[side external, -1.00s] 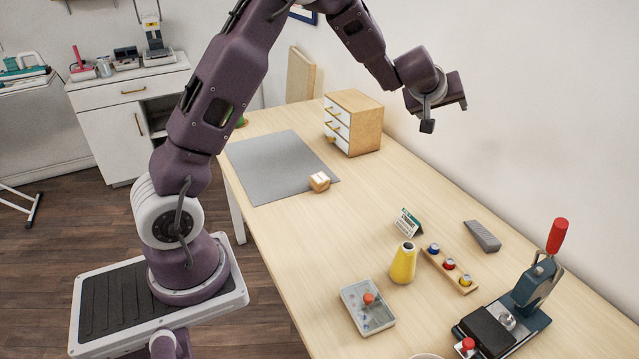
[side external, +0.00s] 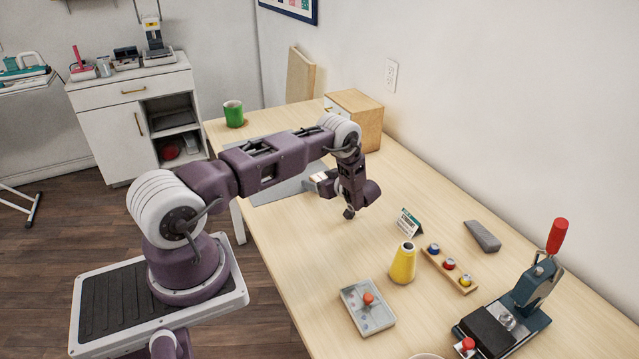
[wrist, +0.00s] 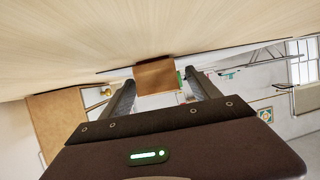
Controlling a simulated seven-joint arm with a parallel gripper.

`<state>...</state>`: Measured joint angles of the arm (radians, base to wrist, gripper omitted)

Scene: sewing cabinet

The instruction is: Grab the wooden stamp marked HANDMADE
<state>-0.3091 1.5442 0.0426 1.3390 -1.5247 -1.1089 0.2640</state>
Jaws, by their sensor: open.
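The small wooden stamp (side external: 321,178) sits on the table by the near right edge of the grey mat, partly hidden behind my wrist. Its lettering is not readable. In the wrist view the stamp (wrist: 155,76) shows a plain brown face, framed between my two fingertips. My gripper (wrist: 162,86) is open, with a gap on each side of the stamp; I cannot tell how far the fingers reach along it. In the side view my gripper is low over the table beside the stamp, and its fingers are mostly hidden.
A wooden drawer cabinet (side external: 362,120) stands behind my wrist, and a green mug (side external: 233,114) is at the far left of the table. A yellow cone (side external: 403,263), a small sign (side external: 408,223), a spool rack (side external: 450,269) and a clear box (side external: 368,306) stand nearer the camera.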

